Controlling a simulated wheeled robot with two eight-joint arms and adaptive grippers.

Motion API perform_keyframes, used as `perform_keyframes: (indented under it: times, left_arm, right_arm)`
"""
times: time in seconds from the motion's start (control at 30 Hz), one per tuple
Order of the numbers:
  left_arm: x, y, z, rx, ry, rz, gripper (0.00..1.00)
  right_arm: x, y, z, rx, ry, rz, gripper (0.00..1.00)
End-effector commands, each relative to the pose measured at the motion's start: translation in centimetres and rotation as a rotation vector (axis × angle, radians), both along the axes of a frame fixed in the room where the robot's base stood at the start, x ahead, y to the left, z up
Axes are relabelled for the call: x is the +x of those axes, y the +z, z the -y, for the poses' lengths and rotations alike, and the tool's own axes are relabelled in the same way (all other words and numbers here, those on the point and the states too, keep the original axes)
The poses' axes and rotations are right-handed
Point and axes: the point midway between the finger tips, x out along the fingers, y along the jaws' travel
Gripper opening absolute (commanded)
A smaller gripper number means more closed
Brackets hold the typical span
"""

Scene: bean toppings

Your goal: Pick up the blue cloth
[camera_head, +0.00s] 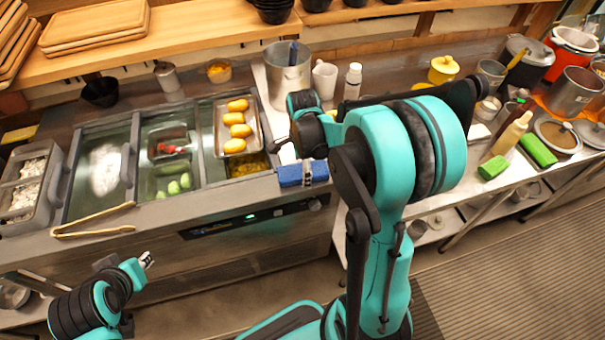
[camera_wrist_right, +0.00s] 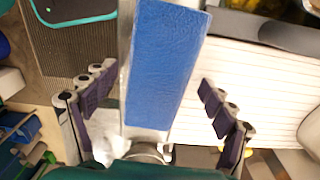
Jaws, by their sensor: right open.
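The blue cloth (camera_head: 290,176) is a folded block at the front edge of the counter, right of the steel food wells. In the right wrist view the blue cloth (camera_wrist_right: 165,65) is a long textured strip between the spread fingers. My right gripper (camera_head: 294,158) is over the cloth, partly hidden by its own wrist. It is open, with gaps on both sides of the cloth in the right wrist view (camera_wrist_right: 155,108). My left gripper (camera_head: 146,260) is low at the left, in front of the counter and away from the cloth; its fingers are too small to judge.
Wooden tongs (camera_head: 92,222) lie on the counter's front edge. A tray of yellow items (camera_head: 255,118) sits just left of the cloth. A steel pot (camera_head: 289,75) and a white bottle (camera_head: 353,80) stand behind. Green blocks (camera_head: 538,150) lie at the right.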

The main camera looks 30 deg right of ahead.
Motion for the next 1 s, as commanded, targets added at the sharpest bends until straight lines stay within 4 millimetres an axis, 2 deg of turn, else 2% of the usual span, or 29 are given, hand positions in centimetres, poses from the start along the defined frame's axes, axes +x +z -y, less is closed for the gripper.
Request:
perform_keyframes:
  times: [0.2,0.4,0.77,0.87,1.0]
  left_arm:
    - [0.0,0.1,0.0,0.000,0.000,0.000,0.26]
    - [0.0,0.1,0.0,0.000,0.000,0.000,0.26]
    - [0.0,0.1,0.0,0.000,0.000,0.000,0.26]
    - [0.0,0.4,0.0,0.000,0.000,0.000,0.26]
    - [0.0,1.1,0.0,0.000,0.000,0.000,0.26]
  right_arm:
    - [0.0,0.0,0.0,0.000,0.000,0.000,0.84]
    - [0.0,0.0,0.0,0.000,0.000,0.000,0.32]
    - [0.0,0.2,0.0,0.000,0.001,0.000,0.31]
    - [0.0,0.8,0.0,0.000,0.001,0.000,0.31]
    - [0.0,2.7,0.0,0.000,0.001,0.000,0.31]
